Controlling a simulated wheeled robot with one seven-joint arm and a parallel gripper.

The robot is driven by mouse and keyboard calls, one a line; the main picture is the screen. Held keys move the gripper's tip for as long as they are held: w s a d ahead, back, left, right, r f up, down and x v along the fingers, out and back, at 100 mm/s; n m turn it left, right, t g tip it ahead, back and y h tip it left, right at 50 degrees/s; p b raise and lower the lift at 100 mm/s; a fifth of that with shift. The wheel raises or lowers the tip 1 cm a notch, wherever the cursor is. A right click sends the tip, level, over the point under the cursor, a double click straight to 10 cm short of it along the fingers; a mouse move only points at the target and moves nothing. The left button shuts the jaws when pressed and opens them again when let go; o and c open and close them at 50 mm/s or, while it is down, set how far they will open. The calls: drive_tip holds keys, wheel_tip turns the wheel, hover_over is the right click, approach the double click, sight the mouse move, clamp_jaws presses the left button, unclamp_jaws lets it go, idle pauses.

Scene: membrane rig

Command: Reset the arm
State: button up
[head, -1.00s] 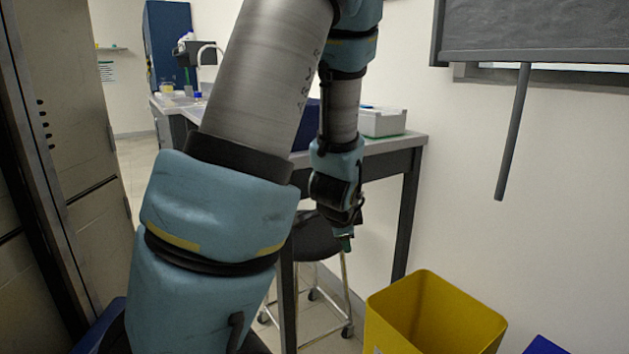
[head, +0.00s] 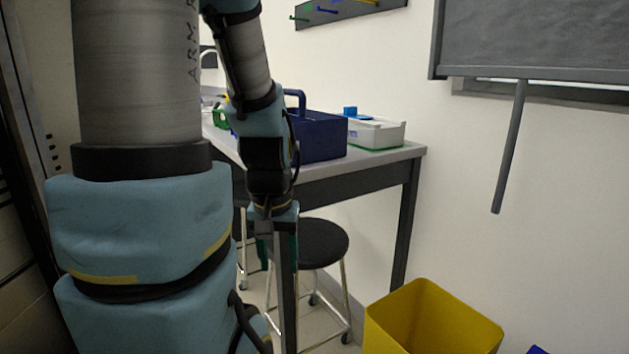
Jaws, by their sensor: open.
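My arm, blue and grey, fills the left of the head view. Its upper part stands upright and its forearm hangs down from the top. My gripper (head: 280,248) is at the lower end, pointing down, in front of the table's near edge and left of the stool seat in the picture. Its jaws are open and I see nothing held between them. The fingertips are small and dark against the table leg, so their exact spread is hard to make out.
A grey table (head: 375,165) stands behind the gripper with a dark blue caddy (head: 320,137) and a white box (head: 375,133) on it. A black stool (head: 322,243) is under it. A yellow bin (head: 432,325) stands on the floor at right.

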wheel_tip(320, 180, up, 16)
drive_tip(key=p, duration=1.4)
drive_tip(key=shift+p, duration=0.35)
